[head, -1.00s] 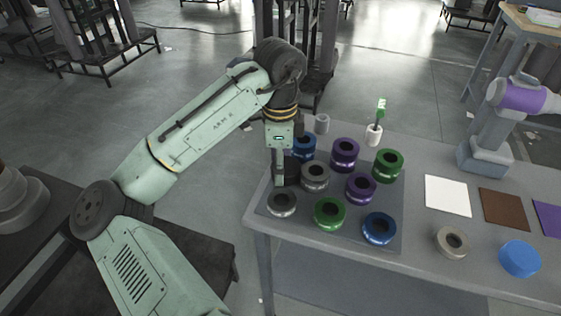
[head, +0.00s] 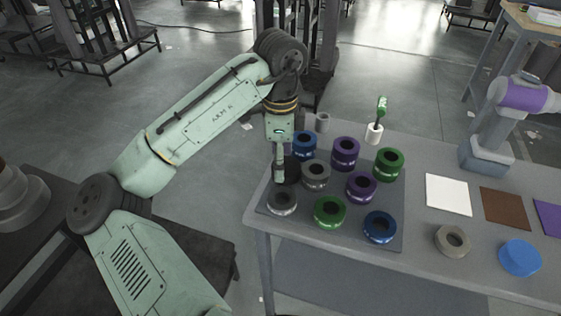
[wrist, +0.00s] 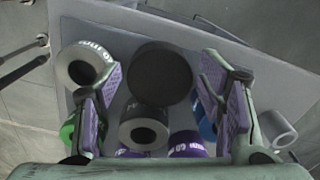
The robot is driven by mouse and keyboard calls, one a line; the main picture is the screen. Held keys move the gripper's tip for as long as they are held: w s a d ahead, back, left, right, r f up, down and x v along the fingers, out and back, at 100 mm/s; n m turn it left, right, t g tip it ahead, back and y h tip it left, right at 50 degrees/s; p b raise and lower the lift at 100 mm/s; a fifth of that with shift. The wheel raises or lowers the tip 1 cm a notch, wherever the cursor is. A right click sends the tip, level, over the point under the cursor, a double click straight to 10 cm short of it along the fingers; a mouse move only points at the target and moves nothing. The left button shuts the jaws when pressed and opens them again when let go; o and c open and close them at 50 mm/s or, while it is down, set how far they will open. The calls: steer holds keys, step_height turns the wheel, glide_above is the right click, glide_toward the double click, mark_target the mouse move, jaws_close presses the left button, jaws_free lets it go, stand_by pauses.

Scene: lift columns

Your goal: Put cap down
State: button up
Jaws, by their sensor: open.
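A black round cap (wrist: 160,75) lies between the two fingers of my gripper (wrist: 161,66) in the wrist view, with a visible gap on each side. In the head view my gripper (head: 279,178) points down at the left side of a grey mat (head: 398,205). A dark round piece (head: 292,172), which looks like the cap, shows beside its fingers and is partly hidden by them. My gripper is open. Whether the cap rests on a ring or on the mat is hard to tell.
Several rings stand close around on the mat: a grey ring (head: 316,175), a front grey ring (head: 282,202), a green ring (head: 329,212) and a blue ring (head: 302,145). A white cylinder (head: 374,134) stands behind. Right of the mat lie a white square (head: 447,194) and a blue disc (head: 519,258).

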step_height(320, 180, up, 11)
stand_by(0.3)
